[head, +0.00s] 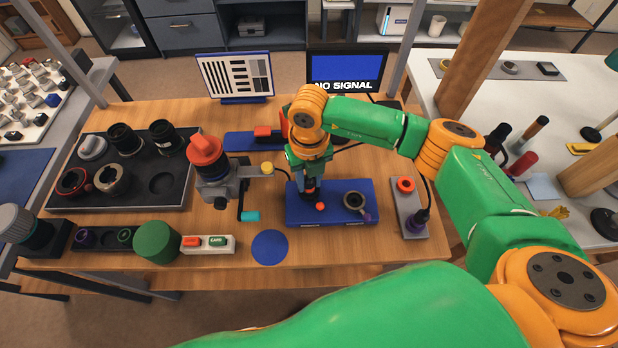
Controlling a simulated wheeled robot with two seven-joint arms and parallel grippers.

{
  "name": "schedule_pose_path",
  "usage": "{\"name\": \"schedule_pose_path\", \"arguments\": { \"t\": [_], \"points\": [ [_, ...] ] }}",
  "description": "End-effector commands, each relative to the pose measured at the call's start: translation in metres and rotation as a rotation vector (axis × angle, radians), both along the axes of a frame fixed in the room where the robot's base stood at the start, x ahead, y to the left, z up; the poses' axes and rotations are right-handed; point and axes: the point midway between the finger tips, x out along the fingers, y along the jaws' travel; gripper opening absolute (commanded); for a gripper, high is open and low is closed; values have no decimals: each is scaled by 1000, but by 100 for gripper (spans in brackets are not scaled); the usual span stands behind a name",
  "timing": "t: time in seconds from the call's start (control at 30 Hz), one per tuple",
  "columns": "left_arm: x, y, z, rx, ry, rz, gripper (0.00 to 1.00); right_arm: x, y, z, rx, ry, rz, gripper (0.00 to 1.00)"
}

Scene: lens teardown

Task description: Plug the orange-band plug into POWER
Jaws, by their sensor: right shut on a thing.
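My right gripper (309,187) is above the left part of a blue block (338,213), pointing down. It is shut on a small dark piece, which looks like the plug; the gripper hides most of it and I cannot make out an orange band. A red-orange spot (320,206) shows on the block just beside the held piece. I cannot tell whether the piece touches the block. No POWER label is readable. A grey strip (411,203) to the right has an orange ring (405,184) with nothing standing in it. A dark plug with a purple band (418,221) stands at its front. My left gripper is not in view.
A screen (346,72) reads NO SIGNAL. Cables run behind my gripper.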

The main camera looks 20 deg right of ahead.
Motion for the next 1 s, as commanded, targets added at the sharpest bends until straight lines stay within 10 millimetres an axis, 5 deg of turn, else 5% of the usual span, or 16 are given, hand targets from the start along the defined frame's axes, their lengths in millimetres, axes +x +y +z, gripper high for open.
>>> {"name": "schedule_pose_path", "arguments": {
  "t": [0.87, 0.9, 1.0],
  "points": [
    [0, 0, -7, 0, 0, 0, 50, -1, 0, -8, -1, 3, 0, 0],
    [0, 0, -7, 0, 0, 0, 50, -1, 0, -8, -1, 3, 0, 41],
    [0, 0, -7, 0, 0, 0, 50, -1, 0, -8, -1, 3, 0, 68]
  ]
}}
